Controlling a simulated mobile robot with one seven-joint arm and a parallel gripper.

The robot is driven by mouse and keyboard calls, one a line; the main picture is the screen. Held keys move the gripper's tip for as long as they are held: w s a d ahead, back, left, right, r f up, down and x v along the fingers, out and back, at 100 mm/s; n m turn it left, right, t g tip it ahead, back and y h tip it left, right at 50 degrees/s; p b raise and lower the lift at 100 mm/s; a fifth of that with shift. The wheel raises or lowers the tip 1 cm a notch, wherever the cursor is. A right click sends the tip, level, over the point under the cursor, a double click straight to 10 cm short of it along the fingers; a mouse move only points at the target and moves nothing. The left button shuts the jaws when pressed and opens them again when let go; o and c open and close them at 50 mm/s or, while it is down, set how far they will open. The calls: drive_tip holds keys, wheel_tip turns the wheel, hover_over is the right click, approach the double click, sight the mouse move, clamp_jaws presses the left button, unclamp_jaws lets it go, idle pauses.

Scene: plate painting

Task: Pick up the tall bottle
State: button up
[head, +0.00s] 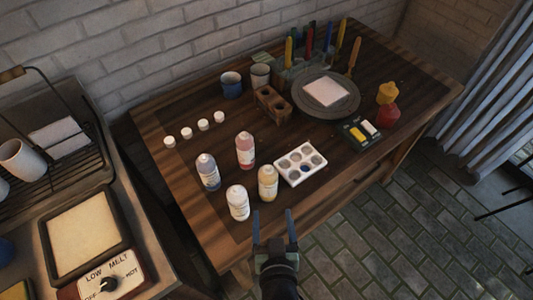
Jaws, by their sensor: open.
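Several similar bottles with pale caps stand upright at the front left of the wooden table (215,115): a grey-blue bottle (208,172), a pink bottle (245,151), a white bottle (237,204) and a yellow bottle (268,184). They look close in height, and I cannot tell which is the tall bottle. My gripper (273,214) is open and empty at the table's front edge. Its fingers point toward the table, just below the yellow bottle in the picture and right of the white one. It appears to hold none of the bottles.
A white paint palette (300,164) lies just right of the yellow bottle. Behind are a round dark plate (326,95), a wooden holder (271,104) and cups (231,85). A red-and-yellow object (388,103) stands at right. Small white jars (203,124) line the left.

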sight(268, 166)
drive_tip(key=shift+w, duration=0.45)
drive_tip(key=x, duration=0.5)
drive_tip(key=shift+w+f, duration=0.25)
drive_tip(key=shift+a+b+x, duration=0.2)
drive_tip(key=shift+b+x, duration=0.35)
drive_tip(key=shift+x, duration=2.2)
drive_tip(key=shift+r, duration=0.2)
drive_tip(key=shift+w+r, duration=0.1)
drive_tip(key=c, duration=0.6)
wheel_tip(268, 166, up, 10)
drive_tip(key=shift+p, duration=1.15)
